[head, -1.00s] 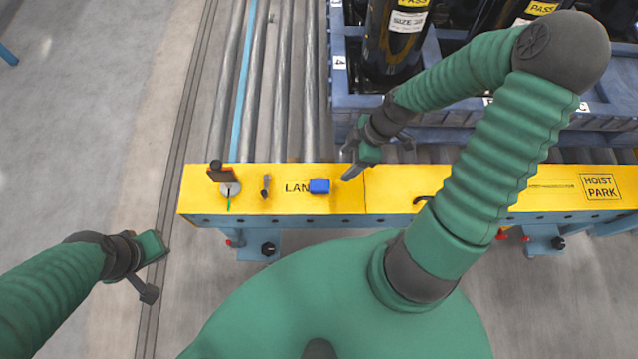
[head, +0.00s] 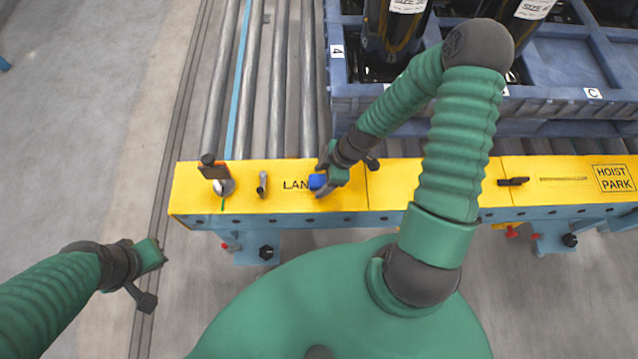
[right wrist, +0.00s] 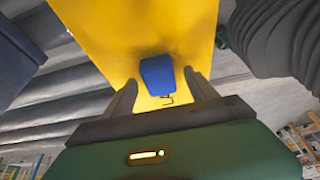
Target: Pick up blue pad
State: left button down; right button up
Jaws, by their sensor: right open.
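The blue pad (head: 317,182) sits on the yellow beam (head: 390,175), beside the printed letters "LAN". My right gripper (head: 322,180) is right at the pad in the head view and partly covers it. In the right wrist view the pad (right wrist: 157,75) lies ahead of and between the two open fingers (right wrist: 163,92), with yellow surface showing around it. I cannot tell whether a finger touches it. My left gripper (head: 153,278) hangs to the left over the floor, away from the beam, with its fingers spread and nothing between them.
On the beam stand an upright dark-handled item (head: 215,172) and a small grey peg (head: 262,184) left of the pad. A black handle (head: 513,182) lies right. Behind, a blue crate (head: 440,103) holds black cylinders on rollers (head: 278,90).

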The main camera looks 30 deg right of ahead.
aim_at(316, 180)
jog(key=shift+w+f, duration=0.1)
jog(key=shift+f, duration=0.2)
jog(key=shift+r, duration=0.1)
jog(key=shift+c, duration=0.6)
jog(key=c, duration=1.3)
jog(key=shift+r+p, duration=0.3)
jog(key=shift+r, duration=0.15)
notch_tip(316, 180, up, 3)
jog(key=shift+d+r+p, duration=0.1)
jog(key=shift+p, duration=0.6)
jog(key=s, duration=0.3)
jog(key=s+d+p, duration=0.1)
jog(key=s, duration=0.5)
jog(key=shift+d+r, duration=0.25)
jog(key=shift+r, duration=0.1)
jog(key=s+d+p, duration=0.1)
jog(key=s+p, duration=0.4)
jog(key=s, duration=0.1)
jog(key=shift+s+r, duration=0.15)
jog(key=shift+s, duration=0.25)
